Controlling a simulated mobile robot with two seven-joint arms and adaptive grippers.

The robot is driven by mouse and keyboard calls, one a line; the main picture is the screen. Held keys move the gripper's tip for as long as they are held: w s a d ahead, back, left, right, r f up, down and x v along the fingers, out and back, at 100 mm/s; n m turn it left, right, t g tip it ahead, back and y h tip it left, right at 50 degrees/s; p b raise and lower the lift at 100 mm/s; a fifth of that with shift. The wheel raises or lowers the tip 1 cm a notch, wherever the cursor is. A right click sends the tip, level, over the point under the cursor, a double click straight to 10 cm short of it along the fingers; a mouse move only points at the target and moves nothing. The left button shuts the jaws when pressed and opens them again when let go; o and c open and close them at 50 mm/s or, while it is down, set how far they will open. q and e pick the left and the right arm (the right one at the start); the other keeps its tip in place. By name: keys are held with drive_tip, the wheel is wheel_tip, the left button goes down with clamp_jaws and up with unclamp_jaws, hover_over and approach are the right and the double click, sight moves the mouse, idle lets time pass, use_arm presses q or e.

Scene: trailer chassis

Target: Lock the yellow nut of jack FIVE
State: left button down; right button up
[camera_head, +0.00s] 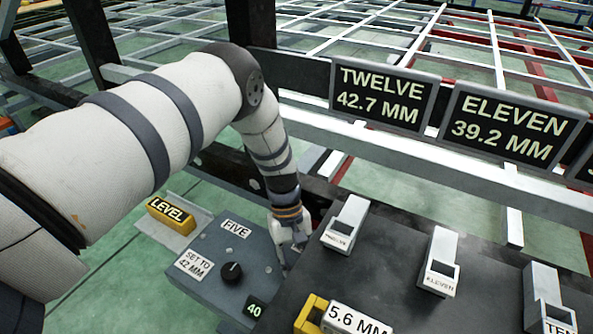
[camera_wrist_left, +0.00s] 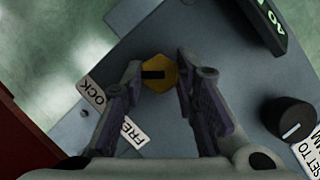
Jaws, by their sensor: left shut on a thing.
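The jack FIVE unit is a grey box (camera_head: 215,285) with a FIVE label (camera_head: 236,229), a SET TO 42 MM label (camera_head: 194,265) and a black knob (camera_head: 232,272). My left gripper (camera_head: 286,256) reaches down onto its right side and hides the nut in the head view. In the left wrist view the yellow nut (camera_wrist_left: 159,84) sits between the fingertips of my left gripper (camera_wrist_left: 160,74), which is shut on it. A dark bar on the nut lies roughly level in that picture. A LOCK label (camera_wrist_left: 96,96), partly covered, and a FREE label (camera_wrist_left: 133,132) lie beside the left finger.
A green 40 display (camera_head: 254,309) stands at the box's front edge. A yellow LEVEL block (camera_head: 171,214) is to its left. A dark table (camera_head: 395,290) with TWELVE and ELEVEN holders and a 5.6 MM gauge (camera_head: 350,320) is close on the right. Signs hang on the chassis rail behind.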

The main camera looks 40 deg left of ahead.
use_arm(q)
drive_tip(key=shift+m, duration=0.5)
drive_tip(key=c, duration=1.2)
unclamp_jaws()
drive_tip(key=shift+c, duration=0.2)
wheel_tip(320, 180, up, 10)
drive_tip(key=shift+g, duration=0.3)
